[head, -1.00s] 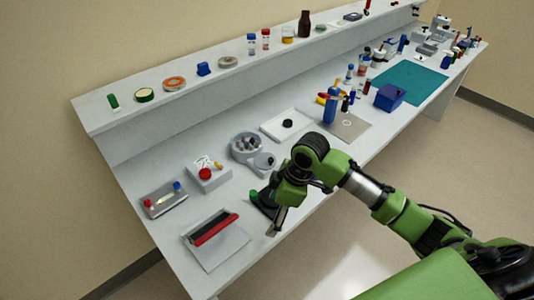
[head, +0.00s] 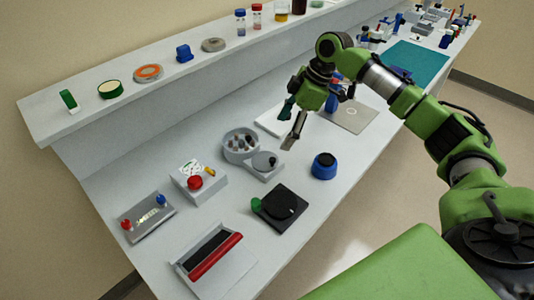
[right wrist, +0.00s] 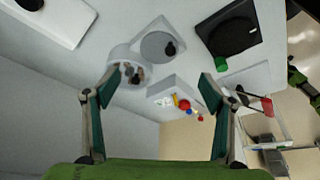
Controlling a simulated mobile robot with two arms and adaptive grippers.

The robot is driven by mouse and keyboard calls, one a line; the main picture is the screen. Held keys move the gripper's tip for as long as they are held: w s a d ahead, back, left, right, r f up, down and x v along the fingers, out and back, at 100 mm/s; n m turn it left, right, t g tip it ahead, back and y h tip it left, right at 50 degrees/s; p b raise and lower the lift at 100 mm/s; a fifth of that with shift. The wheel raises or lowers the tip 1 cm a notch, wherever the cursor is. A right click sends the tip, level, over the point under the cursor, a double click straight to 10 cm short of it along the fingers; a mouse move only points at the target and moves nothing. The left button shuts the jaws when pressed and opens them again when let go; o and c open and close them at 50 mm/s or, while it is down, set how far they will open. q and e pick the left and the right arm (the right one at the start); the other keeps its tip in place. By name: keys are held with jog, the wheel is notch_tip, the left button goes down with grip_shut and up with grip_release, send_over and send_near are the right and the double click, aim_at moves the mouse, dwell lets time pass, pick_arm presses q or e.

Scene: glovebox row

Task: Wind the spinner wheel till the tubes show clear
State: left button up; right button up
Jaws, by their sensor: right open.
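The spinner is a grey round bowl (head: 229,155) with several small tubes standing in it, joined to a grey wheel (head: 258,161) with a dark knob (head: 272,161). The tubes' contents are too small to judge. In the right wrist view I see the bowl (right wrist: 112,60) and the wheel (right wrist: 152,42) ahead, with the knob (right wrist: 170,48) facing me. My right gripper (head: 291,124) is raised above the bench, behind and right of the wheel in the head view. Its fingers (right wrist: 158,78) are wide apart and empty, touching nothing. My left gripper does not show.
A black turntable-like device (head: 281,207) with a green knob stands in front of the wheel. A white box (head: 208,188) with a red button is left of it. A blue round pot (head: 323,167) is to the right. A red-barred tray (head: 215,260) lies at the near edge.

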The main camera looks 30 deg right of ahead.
aim_at(265, 160)
jog(key=x, duration=0.4)
jog(key=shift+s+p, duration=0.1)
jog(key=shift+p, duration=0.3)
jog(key=shift+x, duration=1.1)
jog(key=p+x, duration=0.1)
jog(key=x, duration=0.4)
jog(key=shift+w+f, duration=0.3)
jog(key=shift+c, duration=0.8)
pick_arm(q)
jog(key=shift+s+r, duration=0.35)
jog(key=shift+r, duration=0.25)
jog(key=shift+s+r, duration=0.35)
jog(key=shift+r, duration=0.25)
pick_arm(e)
jog(key=c, duration=1)
